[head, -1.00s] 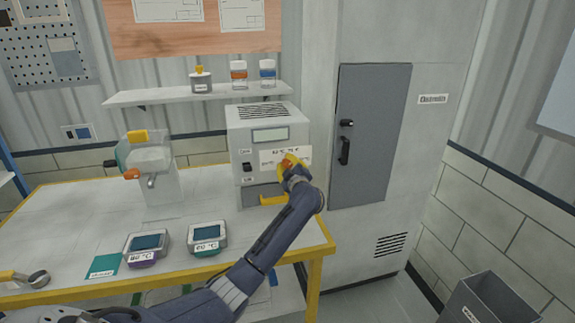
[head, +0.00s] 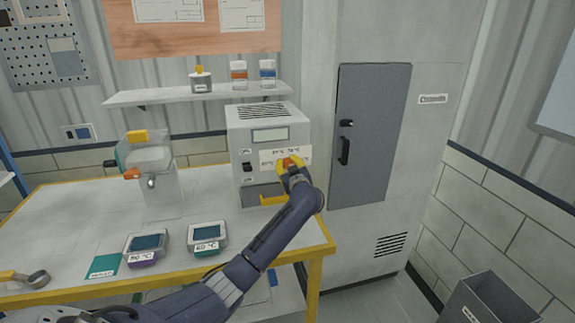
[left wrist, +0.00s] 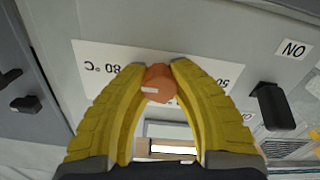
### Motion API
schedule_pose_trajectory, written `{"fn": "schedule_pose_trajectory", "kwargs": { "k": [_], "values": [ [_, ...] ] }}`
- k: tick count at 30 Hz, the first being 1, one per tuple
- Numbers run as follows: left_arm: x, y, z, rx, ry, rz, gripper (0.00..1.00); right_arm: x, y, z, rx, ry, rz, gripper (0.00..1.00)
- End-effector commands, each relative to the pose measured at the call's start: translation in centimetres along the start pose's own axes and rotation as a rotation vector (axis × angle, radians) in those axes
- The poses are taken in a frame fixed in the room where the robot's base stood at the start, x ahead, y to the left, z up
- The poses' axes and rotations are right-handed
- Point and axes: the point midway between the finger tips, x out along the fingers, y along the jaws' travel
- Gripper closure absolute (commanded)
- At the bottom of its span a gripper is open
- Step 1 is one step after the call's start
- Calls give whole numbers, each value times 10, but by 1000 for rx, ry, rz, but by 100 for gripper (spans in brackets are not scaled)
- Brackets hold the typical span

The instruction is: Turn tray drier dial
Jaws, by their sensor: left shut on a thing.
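The tray drier (head: 268,138) is a pale grey box with a display at the back right of the table. My left gripper (head: 288,163) has yellow fingers and is at the drier's front. In the left wrist view the fingertips (left wrist: 160,70) are shut on the dial, one on each side. A light mark shows on the dial. Parts of the scale are hidden by the fingers. My right gripper is not in view.
A black switch (left wrist: 273,106) marked ON is beside the dial, and a yellow drawer handle (head: 273,200) lies below. Two small display devices (head: 147,245) and a clear-topped feeder (head: 150,170) are on the table. A grey cabinet door (head: 372,135) stands to the right.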

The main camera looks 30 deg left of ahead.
Motion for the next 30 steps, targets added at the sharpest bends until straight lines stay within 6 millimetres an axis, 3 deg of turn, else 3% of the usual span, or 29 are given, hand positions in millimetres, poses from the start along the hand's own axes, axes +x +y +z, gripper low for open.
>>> {"fn": "schedule_pose_trajectory", "kwargs": {
  "k": [14, 15, 22, 30],
  "values": [
    [1, 0, -1, 13, 2, -1, 100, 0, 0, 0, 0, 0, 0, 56],
    [1, 0, -1, 13, 2, -1, 73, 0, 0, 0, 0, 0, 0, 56],
    [0, 0, -1, 12, 1, 0, 46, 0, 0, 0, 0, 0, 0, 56],
    [0, 0, 0, 12, 1, 0, 45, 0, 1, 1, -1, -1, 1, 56]
  ]
}}
